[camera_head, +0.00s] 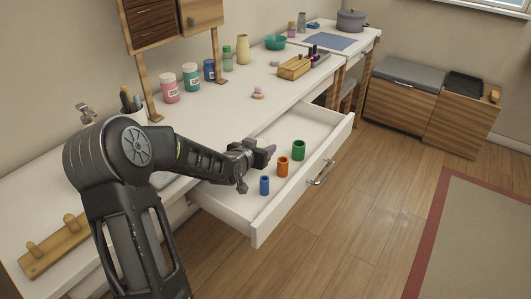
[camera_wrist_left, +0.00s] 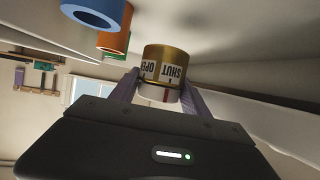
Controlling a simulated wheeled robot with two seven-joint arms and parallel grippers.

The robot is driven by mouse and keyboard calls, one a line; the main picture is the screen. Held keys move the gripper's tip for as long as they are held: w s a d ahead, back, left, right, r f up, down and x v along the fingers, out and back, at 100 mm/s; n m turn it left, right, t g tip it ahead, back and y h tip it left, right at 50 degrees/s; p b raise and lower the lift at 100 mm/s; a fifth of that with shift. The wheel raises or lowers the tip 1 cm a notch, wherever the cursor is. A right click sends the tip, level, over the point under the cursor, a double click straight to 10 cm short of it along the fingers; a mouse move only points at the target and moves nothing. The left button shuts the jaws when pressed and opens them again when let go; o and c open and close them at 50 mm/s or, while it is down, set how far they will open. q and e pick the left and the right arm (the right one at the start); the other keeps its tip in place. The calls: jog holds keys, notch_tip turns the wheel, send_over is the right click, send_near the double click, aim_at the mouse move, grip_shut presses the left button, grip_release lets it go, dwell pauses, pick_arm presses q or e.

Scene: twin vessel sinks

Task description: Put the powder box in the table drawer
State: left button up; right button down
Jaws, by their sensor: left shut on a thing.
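The powder box (camera_wrist_left: 162,68) is a short gold cylinder with "OPEN" and "SHUT" printed on its side and a pale lower part. In the left wrist view it sits between the two purple-grey fingers of my left gripper (camera_wrist_left: 158,92), which is shut on it. In the head view my left gripper (camera_head: 268,152) is over the open table drawer (camera_head: 279,216), and the box is hidden there. The white drawer is pulled out, with a metal handle (camera_head: 321,173) on its front. I cannot tell whether the box touches the drawer floor. My right gripper is not in view.
Blue (camera_head: 264,185), orange (camera_head: 282,167) and green (camera_head: 298,150) cylinders stand in the drawer, right of my left gripper. The table top (camera_head: 215,113) holds jars, bottles and a wooden tray (camera_head: 295,67). The drawer's front corner looks bare.

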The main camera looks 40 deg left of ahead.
pick_arm(q)
notch_tip(320, 180, down, 3)
jog(key=shift+r, duration=0.1)
jog(key=w, duration=0.2)
jog(key=w+a, duration=0.1)
jog(key=w, duration=0.1)
jog(key=shift+f, duration=0.55)
jog(key=shift+f, duration=0.15)
